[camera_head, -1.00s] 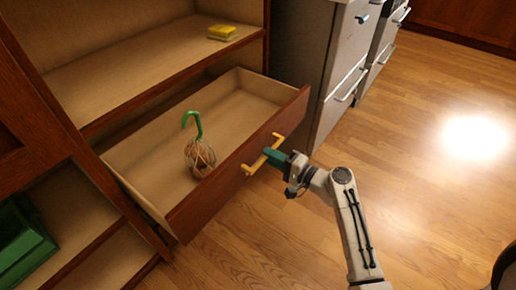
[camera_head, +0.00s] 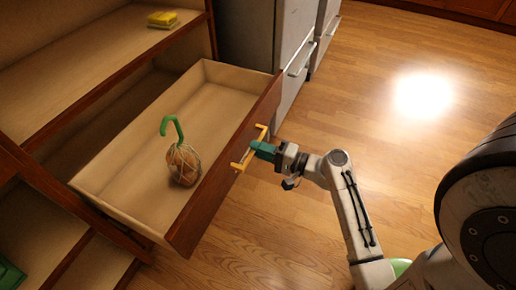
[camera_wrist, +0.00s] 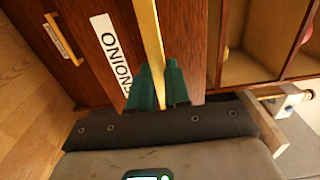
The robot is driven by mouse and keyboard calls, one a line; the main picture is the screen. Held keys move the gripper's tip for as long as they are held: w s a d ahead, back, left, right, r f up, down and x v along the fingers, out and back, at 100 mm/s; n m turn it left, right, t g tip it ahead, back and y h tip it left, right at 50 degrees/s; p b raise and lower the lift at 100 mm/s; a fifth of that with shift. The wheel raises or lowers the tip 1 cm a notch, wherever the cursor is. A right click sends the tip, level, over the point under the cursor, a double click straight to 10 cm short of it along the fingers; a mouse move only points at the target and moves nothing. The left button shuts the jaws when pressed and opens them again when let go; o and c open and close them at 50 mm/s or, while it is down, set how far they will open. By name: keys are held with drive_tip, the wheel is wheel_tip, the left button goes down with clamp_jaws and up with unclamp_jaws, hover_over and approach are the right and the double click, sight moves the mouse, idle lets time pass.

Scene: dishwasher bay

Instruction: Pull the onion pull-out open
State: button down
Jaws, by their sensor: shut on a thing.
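The onion pull-out (camera_head: 215,187) is a wooden drawer with a dark red-brown front, standing well out of the cabinet in the head view. Its front carries a yellow bar handle (camera_head: 239,163). A white label reading "ONIONS" (camera_wrist: 110,47) shows beside the handle (camera_wrist: 149,28) in the wrist view. A netted bag of onions (camera_head: 184,165) with a green hook-shaped top stands inside the drawer. My gripper (camera_head: 256,148) has green fingers and is shut on the handle from the outside. In the wrist view, the fingers (camera_wrist: 159,80) sit on both sides of the yellow bar.
A yellow sponge (camera_head: 162,19) lies on the shelf above the drawer. Another yellow handle (camera_wrist: 63,38) is on a neighbouring front at left in the wrist view. Grey appliances (camera_head: 293,45) stand behind the drawer. The wooden floor (camera_head: 400,140) to the right is clear.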

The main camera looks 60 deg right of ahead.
drive_tip(key=shift+f, duration=0.1)
drive_tip(key=c, duration=1.1)
unclamp_jaws()
drive_tip(key=s, duration=0.5)
drive_tip(key=s+p, duration=0.1)
drive_tip(key=s, duration=0.5)
drive_tip(key=shift+d+p, duration=0.2)
drive_tip(key=shift+p, duration=0.1)
drive_tip(key=shift+w, duration=0.1)
